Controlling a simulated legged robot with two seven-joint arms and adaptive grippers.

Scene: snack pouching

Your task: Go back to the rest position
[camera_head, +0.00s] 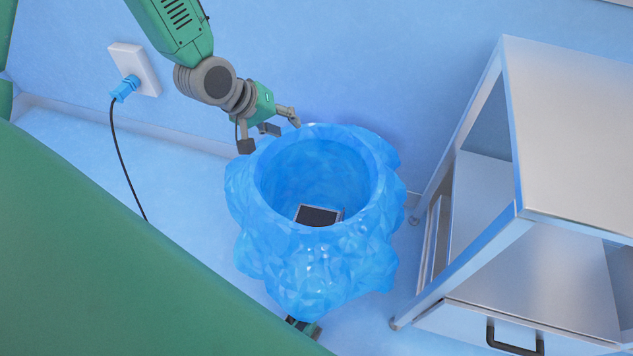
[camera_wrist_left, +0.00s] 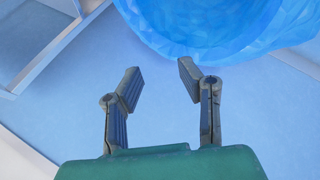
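A blue faceted pouch or bin (camera_head: 315,275) with a wide round opening stands in the middle of the head view. A small dark rectangular piece with a pale rim (camera_head: 319,215) shows inside it. My left gripper (camera_head: 268,134) is at the opening's upper left edge, its fingers apart. In the left wrist view, my left gripper (camera_wrist_left: 157,82) is open with nothing between its fingers, and the blue pouch (camera_wrist_left: 205,25) lies beyond the fingertips. A small dark and green part, apparently my right gripper (camera_head: 304,326), shows below the pouch; most of it is hidden.
A metal shelf unit (camera_head: 575,130) with a black-handled drawer (camera_head: 515,340) stands at the right. A wall socket (camera_head: 134,68) with a blue plug and black cable is at the upper left. A large green surface fills the lower left. Pale blue floor shows between pouch and shelf.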

